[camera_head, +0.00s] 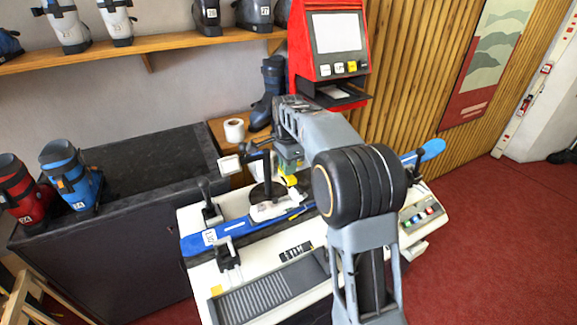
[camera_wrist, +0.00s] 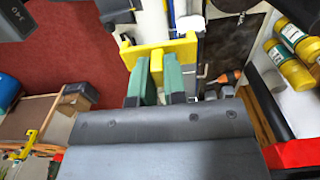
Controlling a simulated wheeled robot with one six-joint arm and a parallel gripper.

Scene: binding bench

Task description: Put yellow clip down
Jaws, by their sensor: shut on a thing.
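The yellow clip (camera_wrist: 160,52) is between the green-padded fingers of my gripper (camera_wrist: 157,80) in the wrist view, its crossbar showing beyond the fingertips. In the head view, a small yellow patch that looks like the clip (camera_head: 291,181) shows beneath my gripper (camera_head: 289,165), over the white binding bench (camera_head: 265,270). My arm hides much of that spot. I cannot tell whether the clip touches anything below it.
A blue ski (camera_head: 233,229) lies across the bench, with black clamp levers (camera_head: 208,205) near it. A red terminal (camera_head: 330,45) stands behind. Red and blue boots (camera_head: 70,172) stand on the dark counter (camera_head: 140,160) at left. Yellow bottles (camera_wrist: 292,36) show in the wrist view.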

